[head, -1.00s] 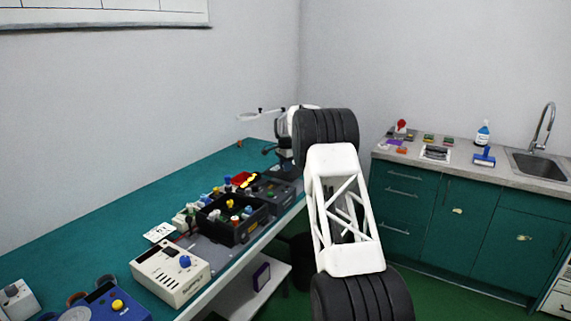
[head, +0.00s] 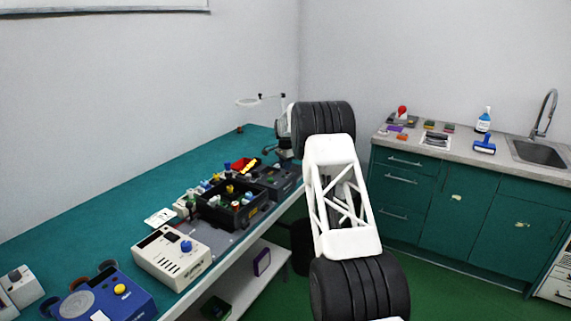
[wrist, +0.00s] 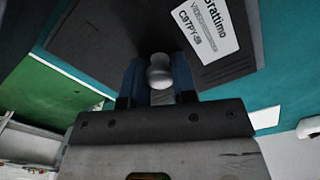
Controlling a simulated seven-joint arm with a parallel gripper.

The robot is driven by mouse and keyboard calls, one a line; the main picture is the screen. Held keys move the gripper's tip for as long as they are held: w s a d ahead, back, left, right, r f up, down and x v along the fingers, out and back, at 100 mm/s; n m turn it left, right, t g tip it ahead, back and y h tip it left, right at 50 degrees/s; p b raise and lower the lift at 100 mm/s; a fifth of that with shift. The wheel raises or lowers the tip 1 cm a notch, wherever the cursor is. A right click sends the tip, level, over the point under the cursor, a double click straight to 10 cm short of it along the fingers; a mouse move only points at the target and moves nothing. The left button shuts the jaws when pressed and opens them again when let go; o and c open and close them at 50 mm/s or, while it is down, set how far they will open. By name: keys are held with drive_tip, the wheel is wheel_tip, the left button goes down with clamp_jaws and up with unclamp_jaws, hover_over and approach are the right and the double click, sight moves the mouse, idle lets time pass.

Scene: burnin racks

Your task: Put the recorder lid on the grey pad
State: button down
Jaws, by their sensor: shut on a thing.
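In the wrist view my gripper (wrist: 158,85) has its blue fingers shut on a pale rounded knob (wrist: 159,70). The knob stands against a dark, flat plate (wrist: 95,35) with a white printed label, which looks like the recorder lid. The plate fills the top of that view, and its far edges are cut off. In the head view my arm hides most of the gripper, and I cannot make out the lid there. A grey, flat patch (head: 222,238) on the bench front, partly covered by boxes, may be the grey pad.
The green bench (head: 110,215) carries a cream instrument (head: 171,254), a blue device (head: 110,297), a black open box of coloured parts (head: 232,224) and a dark unit (head: 280,181). A shelf (head: 240,290) lies below. A sink counter (head: 465,152) stands at right.

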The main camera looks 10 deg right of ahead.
drive_tip(key=shift+f, duration=0.25)
idle(0.7)
drive_tip(key=c, duration=0.8)
unclamp_jaws()
drive_tip(key=shift+c, duration=0.2)
drive_tip(key=shift+r, duration=0.15)
drive_tip(key=shift+r, duration=3.35)
drive_tip(key=shift+r, duration=0.15)
